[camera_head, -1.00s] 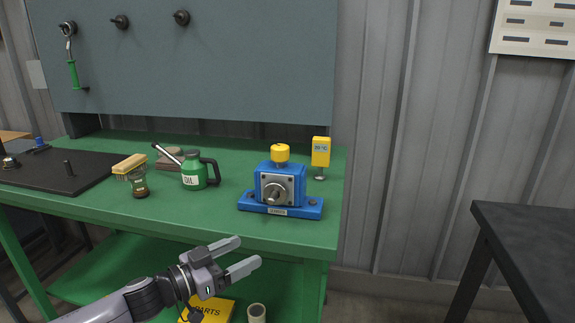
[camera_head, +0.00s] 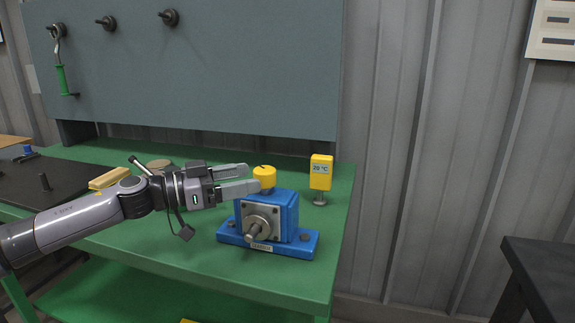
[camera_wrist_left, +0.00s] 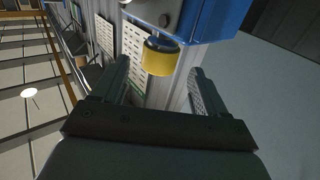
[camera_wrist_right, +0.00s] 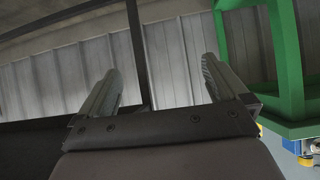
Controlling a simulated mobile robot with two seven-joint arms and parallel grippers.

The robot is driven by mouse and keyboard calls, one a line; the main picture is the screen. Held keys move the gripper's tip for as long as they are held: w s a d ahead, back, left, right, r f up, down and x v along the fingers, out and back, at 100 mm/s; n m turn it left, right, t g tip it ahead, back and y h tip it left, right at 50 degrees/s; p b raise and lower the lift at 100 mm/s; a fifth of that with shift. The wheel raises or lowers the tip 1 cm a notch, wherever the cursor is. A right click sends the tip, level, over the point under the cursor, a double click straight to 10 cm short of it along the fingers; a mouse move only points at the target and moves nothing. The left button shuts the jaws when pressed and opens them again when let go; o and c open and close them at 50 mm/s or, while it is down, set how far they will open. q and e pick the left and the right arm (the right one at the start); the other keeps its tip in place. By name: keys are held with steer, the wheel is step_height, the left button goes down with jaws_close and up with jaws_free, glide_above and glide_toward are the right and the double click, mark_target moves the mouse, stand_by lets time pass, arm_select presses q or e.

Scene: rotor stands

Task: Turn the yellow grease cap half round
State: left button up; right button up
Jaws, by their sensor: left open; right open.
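The yellow grease cap (camera_head: 265,176) sits upright on top of the blue bearing block (camera_head: 283,209) on the green bench. My left gripper (camera_head: 249,180) is open, its fingers pointing right, with the tips at the cap's left side. In the left wrist view the cap (camera_wrist_left: 159,57) shows between and just beyond the two open fingers (camera_wrist_left: 159,80), with the blue block (camera_wrist_left: 217,18) behind it. I cannot tell whether a finger touches the cap. My right gripper shows only in the right wrist view (camera_wrist_right: 155,85), open and empty, away from the block.
A yellow temperature display (camera_head: 321,172) stands right of the block. My left arm hides the oil can. A brush (camera_head: 109,178) lies on the left of the green bench (camera_head: 170,262). A dark table (camera_head: 550,262) stands at the right.

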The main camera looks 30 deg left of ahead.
mark_target(274, 173)
arm_select(q)
steer(key=shift+w, duration=0.15)
steer(key=shift+w+d+r+p, duration=0.2)
steer(key=shift+w+d+p, duration=0.05)
steer(key=shift+p, duration=0.15)
steer(key=shift+w+d, duration=0.2)
steer(key=shift+p+x, duration=0.5)
steer(key=shift+x, duration=0.25)
steer(key=p+x, duration=0.1)
steer(key=x, duration=0.1)
steer(key=shift+w+d, duration=0.2)
steer(key=shift+x, duration=0.75)
arm_select(e)
steer(key=shift+s+d+r, duration=0.1)
steer(key=shift+s+r, duration=0.1)
steer(key=shift+r, duration=0.3)
steer(key=shift+s+d+r, duration=0.1)
steer(key=shift+s+r, duration=0.1)
steer(key=shift+r, duration=0.25)
arm_select(q)
steer(key=shift+f, duration=0.15)
steer(key=c, duration=1)
arm_select(e)
steer(key=shift+r, duration=0.1)
